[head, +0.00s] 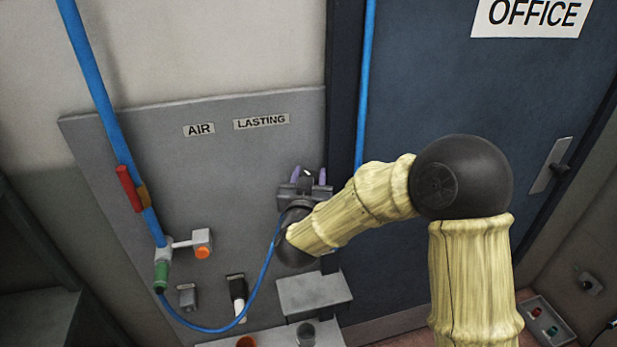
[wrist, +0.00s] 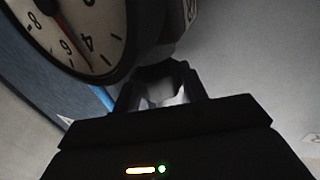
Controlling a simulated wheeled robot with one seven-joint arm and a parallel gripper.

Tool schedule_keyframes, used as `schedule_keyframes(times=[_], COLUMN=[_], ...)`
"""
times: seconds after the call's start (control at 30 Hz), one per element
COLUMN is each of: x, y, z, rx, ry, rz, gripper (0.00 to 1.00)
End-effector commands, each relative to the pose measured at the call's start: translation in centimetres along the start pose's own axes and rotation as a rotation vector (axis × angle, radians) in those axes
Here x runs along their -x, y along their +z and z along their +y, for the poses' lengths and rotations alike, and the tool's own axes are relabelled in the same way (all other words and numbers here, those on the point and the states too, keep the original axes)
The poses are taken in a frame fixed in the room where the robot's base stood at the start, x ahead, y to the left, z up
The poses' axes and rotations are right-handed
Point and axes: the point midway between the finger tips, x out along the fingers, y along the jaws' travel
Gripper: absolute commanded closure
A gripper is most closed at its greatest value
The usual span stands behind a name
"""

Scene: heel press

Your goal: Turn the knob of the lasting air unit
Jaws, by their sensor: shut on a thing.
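The grey panel carries an AIR label (head: 199,129) and a LASTING label (head: 261,122). My gripper (head: 308,175) is at the panel's right side, below and right of the LASTING label. In the head view its purple-tinted fingers stand either side of a small dark part, and my wrist hides most of the unit there. In the wrist view my gripper (wrist: 161,92) is shut on a dark knob (wrist: 160,73) below a round white-faced gauge (wrist: 82,32) with a red needle. The knob's markings and turned angle cannot be made out.
A blue hose (head: 262,275) loops past my wrist from a green coupling (head: 161,275). A valve with an orange button (head: 203,252) and a red lever (head: 128,188) are at left. A grey box (head: 313,291) juts out below my wrist. The blue office door (head: 470,100) is right.

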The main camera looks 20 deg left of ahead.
Motion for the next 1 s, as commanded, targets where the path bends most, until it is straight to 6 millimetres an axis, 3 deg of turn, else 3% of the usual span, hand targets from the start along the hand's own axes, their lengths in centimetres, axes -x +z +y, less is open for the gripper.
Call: schedule_keyframes(times=[0.1,0.13,0.17,0.57,0.77,1.0], x=[0.1,0.1,0.1,0.5,3.1,7.9], y=[0.1,0.1,0.1,0.1,0.2,0.2], z=[-0.1,-0.1,-0.1,-0.1,-0.1,-0.1], rx=[0.0,0.0,0.0,0.0,0.002,0.001], ry=[-0.003,-0.003,-0.003,-0.003,-0.005,-0.006], rz=[-0.004,-0.004,-0.004,0.0,0.001,0.002], gripper=[0.8,0.54,0.48,0.48,0.48,0.48])
